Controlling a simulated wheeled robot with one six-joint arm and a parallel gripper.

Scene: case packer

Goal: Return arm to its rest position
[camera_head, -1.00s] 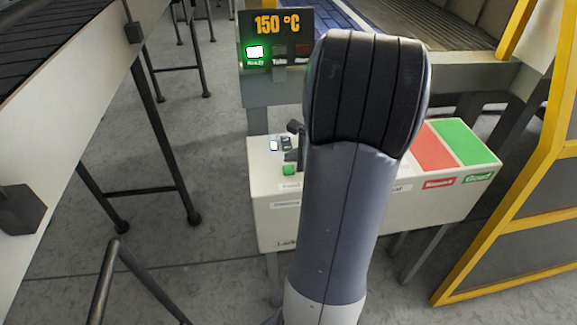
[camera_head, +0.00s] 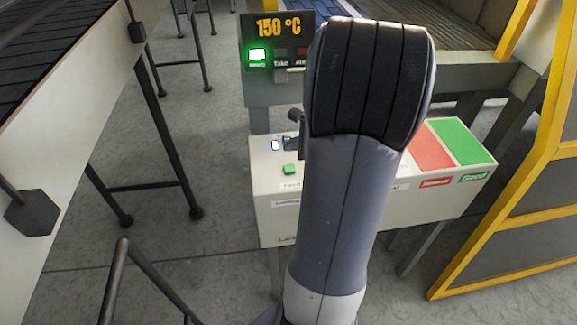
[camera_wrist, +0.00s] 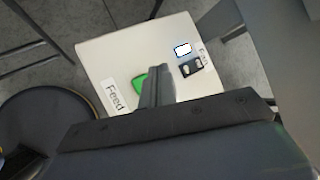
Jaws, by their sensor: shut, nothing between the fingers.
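My arm rises through the middle of the head view and hides part of the control box (camera_head: 330,215) behind it. My gripper (camera_wrist: 158,72) shows in the wrist view, its fingers shut together with nothing between them. In that view the fingers overlap the green button (camera_wrist: 139,84) beside the "Feed" label (camera_wrist: 114,96); I cannot tell whether they touch it. The green button also shows in the head view (camera_head: 290,169). A small switch with a lit white square (camera_wrist: 183,49) lies to the right of the fingers.
A display (camera_head: 279,44) reads 150 °C with a green light lit. Red (camera_head: 432,150) and green (camera_head: 461,141) pads lie on the box's right end. A yellow-framed guard (camera_head: 510,190) stands at right, a conveyor (camera_head: 70,85) at left, with grey floor between.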

